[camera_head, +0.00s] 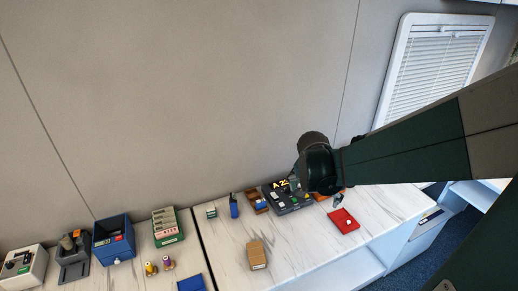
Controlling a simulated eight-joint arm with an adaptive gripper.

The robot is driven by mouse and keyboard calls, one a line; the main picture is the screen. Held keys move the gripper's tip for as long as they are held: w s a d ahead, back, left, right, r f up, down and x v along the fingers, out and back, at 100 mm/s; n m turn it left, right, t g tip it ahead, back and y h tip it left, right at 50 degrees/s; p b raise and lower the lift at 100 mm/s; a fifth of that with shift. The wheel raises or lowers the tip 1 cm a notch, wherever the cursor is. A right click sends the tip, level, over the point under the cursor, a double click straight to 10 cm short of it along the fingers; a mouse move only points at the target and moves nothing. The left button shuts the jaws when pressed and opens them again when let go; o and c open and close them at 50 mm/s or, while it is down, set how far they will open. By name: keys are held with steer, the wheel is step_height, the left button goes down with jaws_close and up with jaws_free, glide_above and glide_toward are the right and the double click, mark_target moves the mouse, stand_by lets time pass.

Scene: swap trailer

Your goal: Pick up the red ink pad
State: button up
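A flat red item (343,221) lies on the right part of the white marbled counter, near its front edge. It looks like the red ink pad, but it is too small to be sure. A small pale spot shows on it. My gripper (338,201) seems to be the small grey part just above and behind the red item in the picture, below my dark arm. It is mostly hidden by my arm, and I cannot make out its fingers or anything held.
A black device with a lit display (290,197) stands left of my arm. A brown box (257,255), a blue upright item (234,206), a green card rack (167,228) and a blue bin (113,240) stand further left. The counter around the brown box is clear.

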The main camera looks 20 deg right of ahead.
mark_target(343, 220)
steer(key=d+f+m+g, duration=0.1)
steer(key=d+f+m, duration=0.1)
steer(key=d+f, duration=0.2)
steer(key=s+d+f+m+g+b, duration=0.1)
steer(key=d+f+m, duration=0.1)
steer(key=d+f, duration=0.2)
steer(key=s+d+f+m+b, duration=0.1)
steer(key=d+f+m, duration=0.1)
steer(key=d+f, duration=0.3)
steer(key=shift+d+g+h, duration=0.35)
steer(key=shift+g+h, duration=0.05)
steer(key=shift+f, duration=0.15)
steer(key=shift+b+x, duration=0.35)
steer(key=shift+x, duration=0.85)
steer(key=shift+d+f, duration=0.1)
steer(key=shift+b+x, duration=0.85)
steer(key=shift+x, duration=1.6)
steer(key=shift+w, duration=0.15)
